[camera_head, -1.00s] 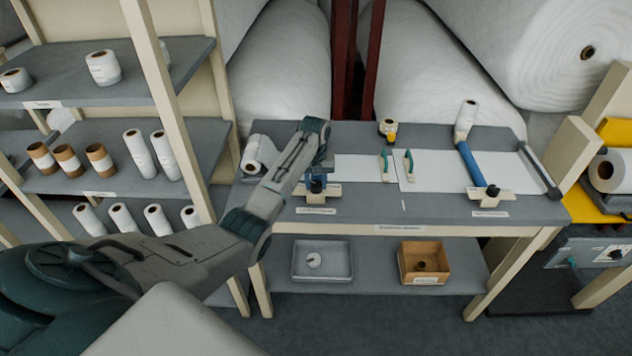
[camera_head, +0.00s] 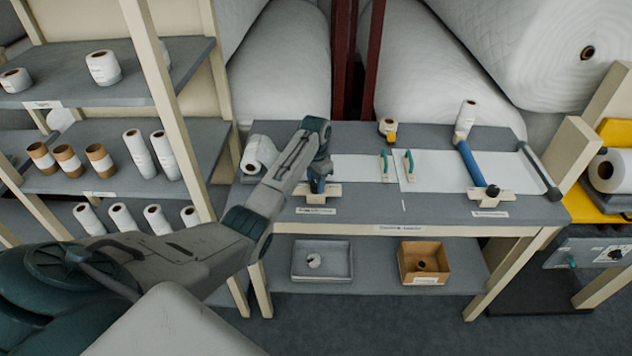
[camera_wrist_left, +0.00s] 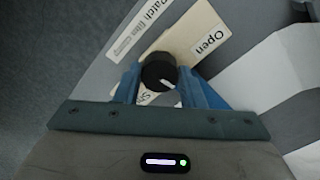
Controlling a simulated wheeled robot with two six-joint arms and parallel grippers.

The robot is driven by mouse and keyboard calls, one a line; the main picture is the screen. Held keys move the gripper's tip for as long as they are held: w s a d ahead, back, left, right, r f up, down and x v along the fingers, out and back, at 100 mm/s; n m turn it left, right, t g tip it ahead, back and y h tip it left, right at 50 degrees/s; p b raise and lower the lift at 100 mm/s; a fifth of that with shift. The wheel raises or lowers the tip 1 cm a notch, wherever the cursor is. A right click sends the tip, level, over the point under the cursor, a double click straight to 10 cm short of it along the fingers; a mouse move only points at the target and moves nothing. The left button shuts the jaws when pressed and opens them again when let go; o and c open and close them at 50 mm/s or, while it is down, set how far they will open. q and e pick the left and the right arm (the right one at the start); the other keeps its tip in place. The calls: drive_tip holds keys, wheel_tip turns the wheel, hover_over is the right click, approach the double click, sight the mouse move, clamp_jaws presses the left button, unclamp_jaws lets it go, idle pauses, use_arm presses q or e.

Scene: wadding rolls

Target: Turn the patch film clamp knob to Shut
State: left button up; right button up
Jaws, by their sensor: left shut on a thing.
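The patch film clamp knob (camera_wrist_left: 158,72) is round and black with a white pointer mark. In the left wrist view it sits on a cream plate (camera_wrist_left: 181,42) between my left gripper's blue fingers, which are shut on it. The pointer is toward the lower right of the knob. An "Open" label (camera_wrist_left: 208,40) lies to the upper right; a partly hidden label starting "Sh" (camera_wrist_left: 150,97) lies below. In the head view my left gripper (camera_head: 317,188) points down at the bench's left clamp plate (camera_head: 331,192) and hides the knob. My right gripper is not in view.
The bench (camera_head: 400,212) also bears a second clamp with a black knob (camera_head: 493,190), a blue bar (camera_head: 470,163), white sheets (camera_head: 437,171) and green-handled tools. Shelves of rolls stand at the left. A grey tray (camera_head: 322,277) and a cardboard box (camera_head: 402,263) are below.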

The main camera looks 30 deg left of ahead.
use_arm(q)
drive_tip(key=m, duration=0.3)
drive_tip(key=shift+r+m, duration=0.1)
drive_tip(key=shift+m, duration=0.3)
drive_tip(key=m, duration=0.4)
drive_tip(key=shift+m, duration=0.3)
drive_tip(key=m, duration=0.4)
drive_tip(key=shift+m, duration=1.7)
drive_tip(key=o, duration=1)
